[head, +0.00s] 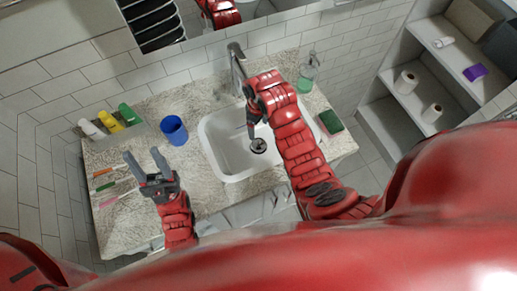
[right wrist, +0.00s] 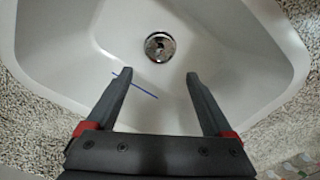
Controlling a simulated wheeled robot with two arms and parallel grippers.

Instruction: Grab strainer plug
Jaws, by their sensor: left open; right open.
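The strainer plug (head: 258,146) is a round, shiny metal disc at the bottom of the white sink (head: 212,150). In the right wrist view the plug (right wrist: 160,46) lies beyond my fingertips, roughly centred between them. My right gripper (head: 252,122) is over the sink, open and empty; its two dark fingers also show in the right wrist view (right wrist: 158,78). The fingers are apart from the plug, and I cannot tell their exact height above it. My left gripper (head: 142,154) is open and empty over the counter left of the sink.
A faucet (head: 236,66) stands behind the sink. A thin blue stick (right wrist: 145,90) shows over the basin. A blue cup (head: 173,130), several bottles (head: 110,118) and toothbrushes (head: 104,186) are at left. A soap bottle (head: 307,74) and sponge (head: 331,122) are at right.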

